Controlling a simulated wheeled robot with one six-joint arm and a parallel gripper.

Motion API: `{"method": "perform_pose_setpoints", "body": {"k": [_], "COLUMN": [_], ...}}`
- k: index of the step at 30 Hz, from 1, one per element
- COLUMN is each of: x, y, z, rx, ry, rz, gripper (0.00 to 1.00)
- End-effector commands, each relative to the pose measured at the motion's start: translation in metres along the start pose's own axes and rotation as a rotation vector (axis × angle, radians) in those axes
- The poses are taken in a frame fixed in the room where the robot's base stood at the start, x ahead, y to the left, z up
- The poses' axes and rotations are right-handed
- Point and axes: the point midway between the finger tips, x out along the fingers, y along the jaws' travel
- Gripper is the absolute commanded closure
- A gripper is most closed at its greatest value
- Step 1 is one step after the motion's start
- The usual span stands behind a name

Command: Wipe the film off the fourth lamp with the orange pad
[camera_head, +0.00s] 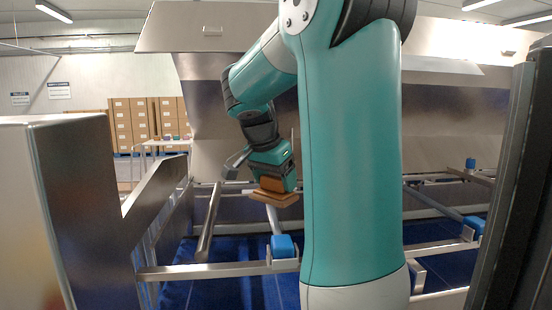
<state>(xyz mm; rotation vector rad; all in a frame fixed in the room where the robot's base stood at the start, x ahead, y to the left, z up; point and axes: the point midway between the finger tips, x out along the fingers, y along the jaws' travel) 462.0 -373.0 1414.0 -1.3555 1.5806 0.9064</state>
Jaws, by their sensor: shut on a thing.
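My gripper (272,172) is at the end of my teal arm, left of the picture's middle, and is shut on the orange pad (275,197). The pad is a flat orange-brown block with a thicker grip part, held roughly level below the jaws. It is over the metal frame, near a slim pale bar; I cannot tell whether it touches anything. Long slim bars, possibly the lamps, run away from me: a dark grey one (209,225) stands left of the pad. My arm hides the middle of the row, so I cannot tell which is the fourth lamp or see film.
Blue blocks (285,246) sit on the frame's front rail (210,271), with another at right (473,224). A blue belt (225,290) lies below. Metal panels (90,215) stand at left, a dark post (505,190) at right. A steel hood (235,30) is above.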

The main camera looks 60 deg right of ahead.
Motion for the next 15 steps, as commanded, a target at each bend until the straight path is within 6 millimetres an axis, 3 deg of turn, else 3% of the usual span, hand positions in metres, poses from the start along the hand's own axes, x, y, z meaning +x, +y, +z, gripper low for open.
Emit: {"method": "perform_pose_setpoints", "body": {"k": [6,15], "x": [-0.022,-0.026], "y": [0.000,0.001], "z": [-0.010,-0.012], "rx": [0.003,0.004], "ry": [0.000,0.000], "rz": [0.000,0.001], "gripper": [0.55,0.55]}}
